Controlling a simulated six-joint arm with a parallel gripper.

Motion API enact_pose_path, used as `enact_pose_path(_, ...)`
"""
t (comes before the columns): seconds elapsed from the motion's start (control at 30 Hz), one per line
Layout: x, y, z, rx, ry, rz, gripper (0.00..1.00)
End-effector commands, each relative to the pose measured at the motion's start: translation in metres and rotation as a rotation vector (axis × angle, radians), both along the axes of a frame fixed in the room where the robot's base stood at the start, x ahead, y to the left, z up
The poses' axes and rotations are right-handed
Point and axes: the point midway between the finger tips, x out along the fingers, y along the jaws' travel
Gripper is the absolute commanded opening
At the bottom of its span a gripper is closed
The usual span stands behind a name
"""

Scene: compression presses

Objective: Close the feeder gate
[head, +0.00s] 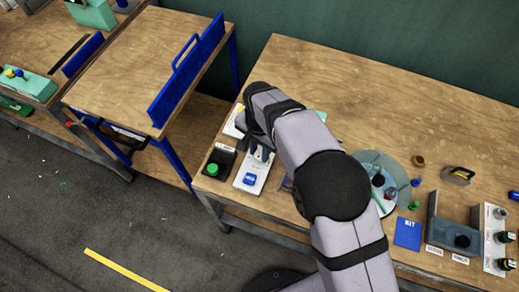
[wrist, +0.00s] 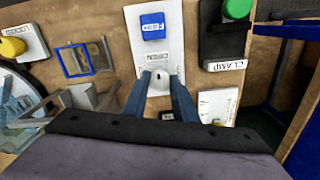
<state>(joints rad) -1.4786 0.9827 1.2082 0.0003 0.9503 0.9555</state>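A blue upright board with a handle (head: 188,70), which looks like the gate, stands along the right edge of a wooden table in the head view. A white panel with a blue block (head: 250,178) lies at the front left of the right bench. The panel (wrist: 172,50) also shows in the wrist view, with a pale rounded piece with a dark spot (wrist: 160,80) on it. My gripper (wrist: 161,78) points down over this piece. Its two fingers are apart, one on each side. Contact cannot be made out. In the head view my arm partly hides my gripper (head: 262,153).
A black box with a green button (wrist: 236,9), labelled CLAMP, sits right beside the panel in the wrist view. A blue frame (wrist: 74,60) and a yellow knob (wrist: 12,46) lie left. A round glassy plate (head: 399,178) stands right of my arm. The back of the bench is clear.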

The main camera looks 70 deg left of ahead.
Motion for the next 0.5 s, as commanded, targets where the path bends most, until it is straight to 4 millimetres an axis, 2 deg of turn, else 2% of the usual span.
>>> enact_pose_path(0.27,0.0003,-0.0003,0.0003,-0.001,-0.001,0.035,0.03)
enact_pose_path(0.5,0.0005,-0.0004,0.0001,-0.001,-0.001,0.156,0.03)
